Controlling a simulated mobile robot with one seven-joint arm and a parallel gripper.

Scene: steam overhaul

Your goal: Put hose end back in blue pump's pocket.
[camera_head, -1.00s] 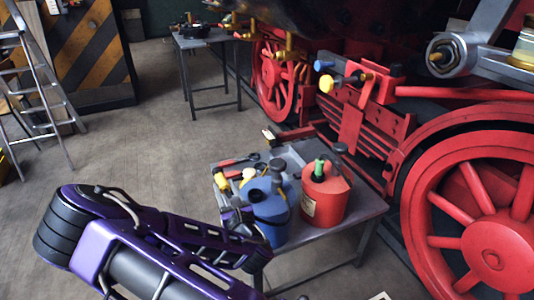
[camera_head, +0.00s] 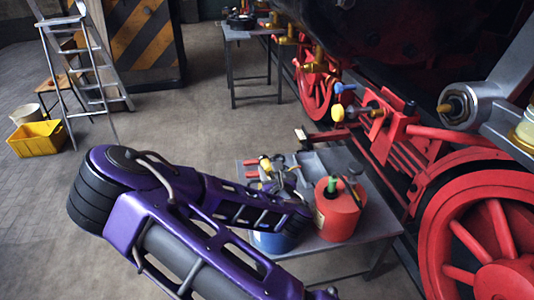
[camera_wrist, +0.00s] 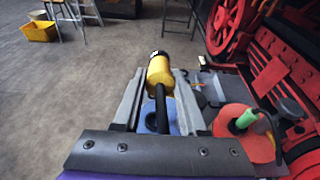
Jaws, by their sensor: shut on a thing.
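My gripper (camera_wrist: 160,77) is shut on the hose end (camera_wrist: 160,70), a yellow cylinder with a dark tip and a black hose running back from it. The head view shows a small yellow piece (camera_head: 265,164) by the grey fingers, above the table. The blue pump (camera_wrist: 150,122) lies below and between my fingers in the wrist view, mostly hidden by them. In the head view only its lower blue side (camera_head: 272,243) shows under my arm. Its pocket is hidden in both views.
A red can (camera_head: 338,210) with a green spout stands on the grey table (camera_head: 372,235) just right of the pump. Tools lie behind it. Red locomotive wheels (camera_head: 490,245) stand close on the right. The floor at left is clear up to a yellow crate (camera_head: 36,138) and ladder.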

